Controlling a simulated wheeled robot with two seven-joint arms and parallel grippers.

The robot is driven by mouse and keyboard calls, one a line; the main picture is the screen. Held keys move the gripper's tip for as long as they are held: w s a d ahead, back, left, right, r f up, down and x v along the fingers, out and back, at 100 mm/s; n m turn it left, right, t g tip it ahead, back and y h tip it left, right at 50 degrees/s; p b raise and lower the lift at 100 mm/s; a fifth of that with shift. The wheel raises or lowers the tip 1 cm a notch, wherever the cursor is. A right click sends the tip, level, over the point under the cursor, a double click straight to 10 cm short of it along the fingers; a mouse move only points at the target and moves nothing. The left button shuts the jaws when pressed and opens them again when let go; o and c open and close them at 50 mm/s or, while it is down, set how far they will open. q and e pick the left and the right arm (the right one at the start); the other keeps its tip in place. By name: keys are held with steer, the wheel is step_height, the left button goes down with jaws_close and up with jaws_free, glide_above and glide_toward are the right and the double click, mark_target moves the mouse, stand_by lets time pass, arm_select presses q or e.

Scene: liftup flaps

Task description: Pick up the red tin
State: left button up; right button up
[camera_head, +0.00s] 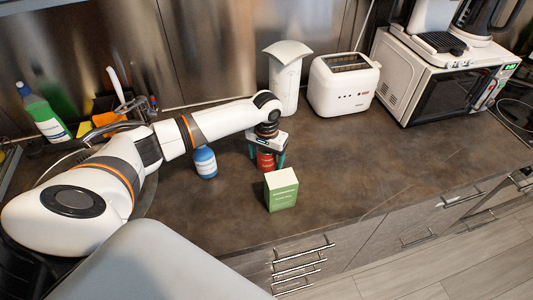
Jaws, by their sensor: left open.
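The red tin (265,160) stands on the dark counter, right below my left gripper (266,154). My left gripper points down, with its fingers at either side of the tin's upper part. The fingers are open, and I cannot tell whether they touch the tin. The tin's top is hidden by the gripper, and its lower part is partly behind a green and white box (281,190). My right gripper is not in view.
A white toaster (343,84), a white jug-like object (287,80) and a microwave (440,80) stand at the back. The counter (390,150) right of the tin is clear.

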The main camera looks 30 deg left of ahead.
arm_select(q)
steer(key=shift+f, duration=0.6)
steer(key=c, duration=1)
